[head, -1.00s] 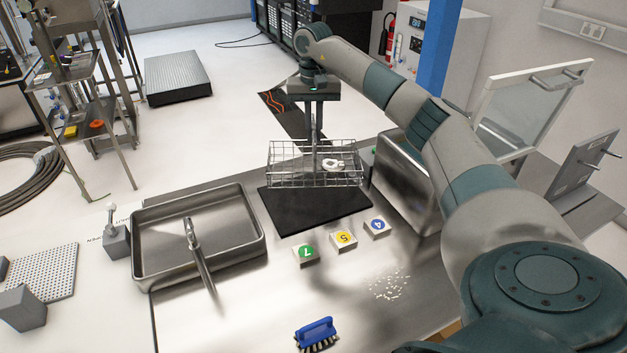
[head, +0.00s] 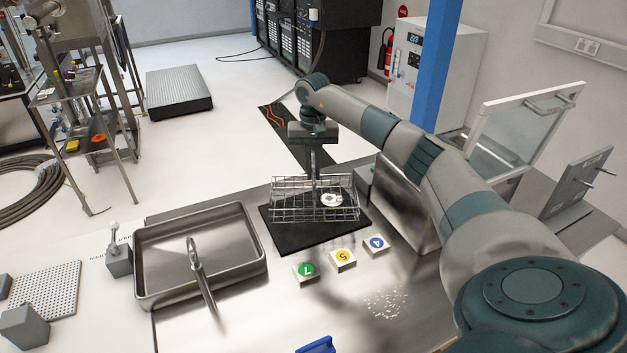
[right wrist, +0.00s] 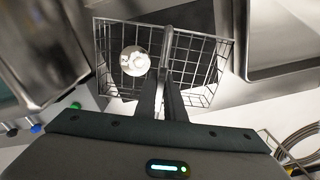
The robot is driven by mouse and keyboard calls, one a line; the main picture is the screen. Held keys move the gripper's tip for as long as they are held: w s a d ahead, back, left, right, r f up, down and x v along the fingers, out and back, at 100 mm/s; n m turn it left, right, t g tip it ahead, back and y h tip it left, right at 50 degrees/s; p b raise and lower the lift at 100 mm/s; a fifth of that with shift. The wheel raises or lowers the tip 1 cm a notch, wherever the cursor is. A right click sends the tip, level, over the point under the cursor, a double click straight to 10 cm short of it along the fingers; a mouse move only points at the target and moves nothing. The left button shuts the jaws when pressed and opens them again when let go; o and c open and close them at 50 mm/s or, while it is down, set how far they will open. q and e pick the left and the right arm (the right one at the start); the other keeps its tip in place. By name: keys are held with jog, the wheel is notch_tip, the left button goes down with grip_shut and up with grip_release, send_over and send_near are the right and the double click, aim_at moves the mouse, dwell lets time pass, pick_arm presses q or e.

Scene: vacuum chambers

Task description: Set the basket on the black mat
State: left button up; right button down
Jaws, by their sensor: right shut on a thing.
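The wire basket (head: 290,211) is over the black mat (head: 297,241) in the head view, looking level and very low. I cannot tell whether its bottom touches the mat. A white ring-like part (head: 334,200) lies in the basket; it also shows in the right wrist view (right wrist: 135,61). My right gripper (head: 315,180) points down from above and is shut on the basket's middle. In the right wrist view the fingers (right wrist: 166,75) reach the middle of the basket (right wrist: 218,62), with the dark mat (right wrist: 190,17) beneath it. My left gripper is not in view.
A steel sink (head: 200,254) with a tap stands left of the mat. A steel box (head: 402,205) stands close on the right. White pellets (head: 386,304) lie nearer.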

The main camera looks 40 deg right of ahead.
notch_tip(320, 180, down, 4)
jog(key=shift+r+p, duration=0.15)
jog(key=shift+p, duration=0.7)
jog(key=c, duration=2.3)
grip_release()
jog(key=shift+f, duration=0.2)
jog(key=o, duration=0.5)
jog(key=shift+c, duration=0.2)
jog(key=shift+r, duration=0.1)
jog(key=shift+r, duration=0.1)
